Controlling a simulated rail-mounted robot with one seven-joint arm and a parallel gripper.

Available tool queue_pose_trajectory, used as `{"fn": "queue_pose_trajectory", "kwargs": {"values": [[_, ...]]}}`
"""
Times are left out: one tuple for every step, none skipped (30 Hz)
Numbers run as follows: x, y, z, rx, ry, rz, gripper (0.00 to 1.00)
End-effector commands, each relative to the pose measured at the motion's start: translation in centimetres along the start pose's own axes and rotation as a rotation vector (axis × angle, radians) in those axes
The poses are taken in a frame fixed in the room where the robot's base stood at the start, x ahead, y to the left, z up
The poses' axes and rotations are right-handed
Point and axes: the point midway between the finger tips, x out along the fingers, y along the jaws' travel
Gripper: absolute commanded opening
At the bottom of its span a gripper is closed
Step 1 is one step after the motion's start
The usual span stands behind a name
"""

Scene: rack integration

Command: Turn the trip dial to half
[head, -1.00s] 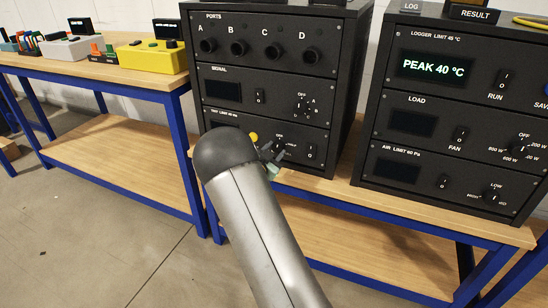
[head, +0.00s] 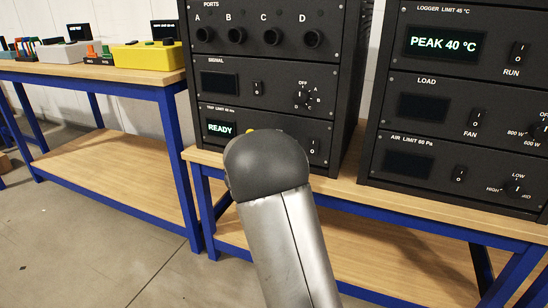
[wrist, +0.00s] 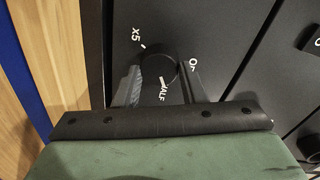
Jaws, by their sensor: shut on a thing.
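The trip dial (wrist: 157,63) is a round black knob on the dark panel in the wrist view. Around it are the labels X5 at upper left, OFF at right and HALF below. White marks show by X5 and by HALF; I cannot tell which, if either, is the knob's pointer. My gripper (wrist: 160,72) is shut on the dial, one finger on each side. In the head view the trip panel (head: 216,113) is the lowest of the left rack, its display (head: 220,129) reading READY. My arm hides the dial and gripper there.
Above the trip panel are the signal panel (head: 285,77) and ports panel (head: 265,20). A second rack (head: 455,100) reading PEAK 40 °C stands at the right. Both racks stand on a wooden bench (head: 345,192). A bench with a yellow box (head: 148,57) is at the left.

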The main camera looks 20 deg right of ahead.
Motion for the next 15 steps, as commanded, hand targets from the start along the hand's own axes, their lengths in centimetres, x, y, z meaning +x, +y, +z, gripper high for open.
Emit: {"fn": "queue_pose_trajectory", "kwargs": {"values": [[-0.06,0.48,0.18,0.025,-0.003,0.002,0.15],[-0.06,0.46,0.18,0.039,-0.005,0.002,0.15],[-0.06,0.43,0.18,0.057,-0.006,0.003,0.15],[-0.06,0.42,0.17,0.069,-0.007,0.003,0.15],[-0.06,0.41,0.17,0.079,-0.008,0.003,0.15],[-0.05,0.38,0.15,0.091,-0.009,0.004,0.15],[-0.05,0.36,0.14,0.1,-0.009,0.004,0.15],[-0.05,0.33,0.13,0.108,-0.01,0.005,0.15],[-0.05,0.3,0.11,0.116,-0.01,0.005,0.15],[-0.05,0.28,0.1,0.121,-0.01,0.005,0.15],[-0.05,0.26,0.09,0.125,-0.011,0.005,0.15],[-0.05,0.23,0.08,0.13,-0.011,0.005,0.15],[-0.05,0.21,0.08,0.132,-0.011,0.005,0.15],[-0.05,0.2,0.08,0.134,-0.011,0.005,0.15],[-0.05,0.18,0.07,0.136,-0.011,0.006,0.15]]}}
